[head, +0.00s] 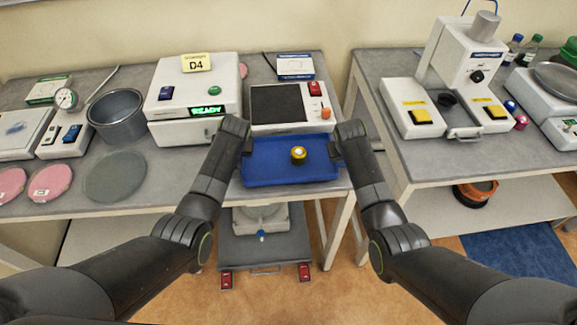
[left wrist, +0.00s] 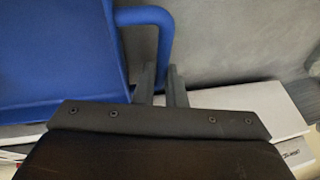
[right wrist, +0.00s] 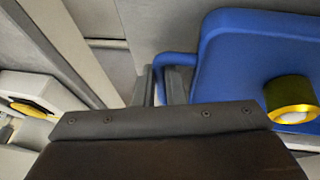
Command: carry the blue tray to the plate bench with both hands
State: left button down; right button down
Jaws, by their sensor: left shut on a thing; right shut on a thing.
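The blue tray (head: 265,174) is at the front edge of the left bench, in front of the white device with a dark plate. A small yellow-topped round container (head: 298,155) stands on it, right of its middle. My left gripper (head: 243,146) is shut on the tray's left handle; the handle (left wrist: 160,40) shows between the fingers in the left wrist view. My right gripper (head: 336,150) is shut on the right handle (right wrist: 176,60). The tray looks level. Whether it rests on the bench or hangs just above it, I cannot tell.
The left bench (head: 170,180) holds a white box marked D4 (head: 192,95), a grey pot (head: 117,115) and round discs. The right bench (head: 440,160) holds a press-like machine (head: 455,75). A gap separates the benches. A low grey cart (head: 262,250) stands beneath the left bench.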

pick_arm(q)
jog(key=shift+f+b, duration=0.4)
jog(key=shift+f, duration=0.1)
pick_arm(e)
jog(key=shift+f, duration=0.45)
pick_arm(q)
jog(key=c, duration=1.5)
grip_release()
pick_arm(e)
jog(key=c, duration=1.5)
grip_release()
pick_arm(q)
jog(key=shift+r, duration=0.1)
